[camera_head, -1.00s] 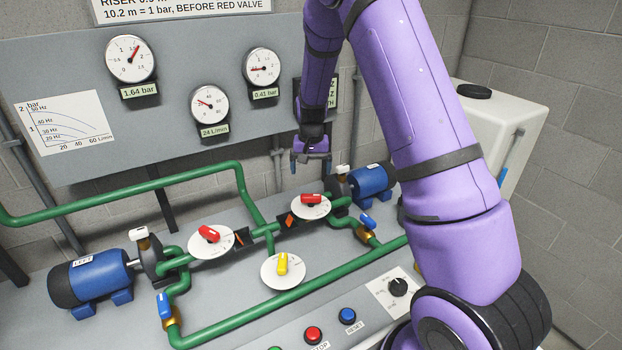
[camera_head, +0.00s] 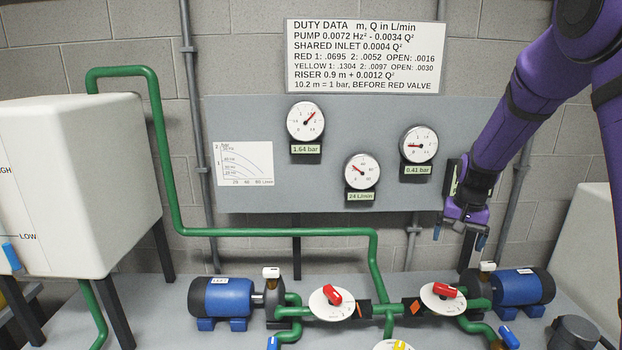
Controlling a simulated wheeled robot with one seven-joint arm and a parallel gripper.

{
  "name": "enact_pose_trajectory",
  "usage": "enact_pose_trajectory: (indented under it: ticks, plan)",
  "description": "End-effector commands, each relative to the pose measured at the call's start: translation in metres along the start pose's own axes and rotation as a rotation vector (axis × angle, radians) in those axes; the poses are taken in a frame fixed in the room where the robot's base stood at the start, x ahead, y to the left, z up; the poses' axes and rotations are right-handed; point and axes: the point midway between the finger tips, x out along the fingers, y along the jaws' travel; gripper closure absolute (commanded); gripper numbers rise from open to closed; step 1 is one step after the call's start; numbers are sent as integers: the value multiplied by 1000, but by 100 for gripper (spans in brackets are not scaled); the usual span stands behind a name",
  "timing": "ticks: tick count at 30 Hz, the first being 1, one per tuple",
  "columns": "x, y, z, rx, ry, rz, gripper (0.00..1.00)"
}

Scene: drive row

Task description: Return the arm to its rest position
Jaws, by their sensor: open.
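My purple arm (camera_head: 540,90) comes in from the upper right. My gripper (camera_head: 462,234) hangs from its end, fingers pointing down, open and empty. It is in front of the right edge of the grey gauge panel (camera_head: 260,195), above the right blue pump (camera_head: 522,288). It looks clear of the red valve handle (camera_head: 445,290) on the right dial, which lies below it and to the left. It covers part of a dark sign on the panel.
A white tank (camera_head: 85,180) stands at left and a pale tank (camera_head: 590,235) at right. Green pipe (camera_head: 270,232) runs between the left tank and the valves. Another red valve handle (camera_head: 332,294), a yellow handle (camera_head: 402,346) and the left blue pump (camera_head: 222,298) sit on the bench.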

Motion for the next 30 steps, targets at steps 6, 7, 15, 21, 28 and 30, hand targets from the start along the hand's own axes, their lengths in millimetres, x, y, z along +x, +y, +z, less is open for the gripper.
enact_pose_trajectory:
  ticks: [6, 7, 15, 21, 28, 30]
  plan:
    - [-72, -1, 44, -73, 54, -50, 4]
    - [-80, 0, 50, -84, 61, -56, 4]
    - [-147, 8, 114, -182, 133, -93, 4]
    - [-183, 20, 166, -256, 192, -106, 4]
    - [-211, 37, 226, -338, 266, -106, 4]
    - [-216, 43, 244, -361, 289, -103, 4]
